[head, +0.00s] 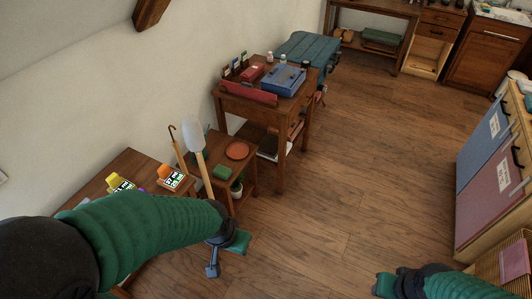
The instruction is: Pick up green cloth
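A small green folded piece that looks like the green cloth (222,172) lies on the low wooden side table (246,166), beside an orange-red round plate. My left gripper (226,257) is in front of that table, nearer to me and apart from the cloth. Its two fingers are spread with nothing seen between them. My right gripper (387,285) is low at the bottom edge, far from the cloth; its fingers are not clear.
An orange-red plate (237,150) lies behind the cloth. A pale paddle-like tool (196,138) and a cane (176,147) stand left of it. A taller desk (291,123) with a blue box (284,80) stands behind. The floor (365,160) at centre is clear.

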